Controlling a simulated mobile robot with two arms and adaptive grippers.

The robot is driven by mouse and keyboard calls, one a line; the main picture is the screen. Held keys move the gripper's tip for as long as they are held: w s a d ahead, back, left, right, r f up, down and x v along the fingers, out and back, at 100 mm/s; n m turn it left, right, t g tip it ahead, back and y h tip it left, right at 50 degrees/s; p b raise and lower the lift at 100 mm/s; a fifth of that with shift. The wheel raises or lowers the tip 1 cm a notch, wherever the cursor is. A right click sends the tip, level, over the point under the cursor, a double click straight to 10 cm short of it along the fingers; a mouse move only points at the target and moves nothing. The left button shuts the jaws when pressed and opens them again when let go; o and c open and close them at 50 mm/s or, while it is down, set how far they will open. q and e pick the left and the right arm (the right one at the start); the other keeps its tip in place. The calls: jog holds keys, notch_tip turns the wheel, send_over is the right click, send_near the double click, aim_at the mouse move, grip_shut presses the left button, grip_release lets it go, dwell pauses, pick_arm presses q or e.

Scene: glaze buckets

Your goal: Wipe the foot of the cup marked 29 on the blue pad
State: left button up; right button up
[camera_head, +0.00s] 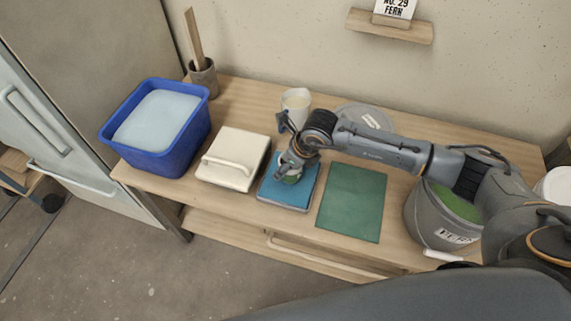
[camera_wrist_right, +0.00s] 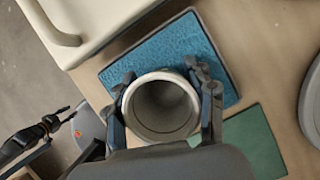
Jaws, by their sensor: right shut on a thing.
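My right gripper (camera_head: 290,160) is over the blue pad (camera_head: 284,200) in the head view. It is shut on a pale grey cup (camera_wrist_right: 160,106), with one finger on each side, as the right wrist view shows. I look into the open, empty cup there, with the blue pad (camera_wrist_right: 166,49) behind it. In the head view a little of the cup (camera_head: 291,179), greenish low down, shows under the fingers. Its foot and any number are hidden, so I cannot tell whether it touches the pad.
A green mat (camera_head: 352,203) lies right of the pad, a lidded cream box (camera_head: 231,148) left of it. A blue tub (camera_head: 165,163) stands far left. A bucket of green glaze (camera_head: 430,222) is at right. Another pale cup (camera_head: 296,96) stands behind. A wall card (camera_head: 396,7) reads "NO. 29 FERN".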

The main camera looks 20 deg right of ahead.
jog(key=shift+f, duration=0.3)
jog(key=shift+w, duration=0.1)
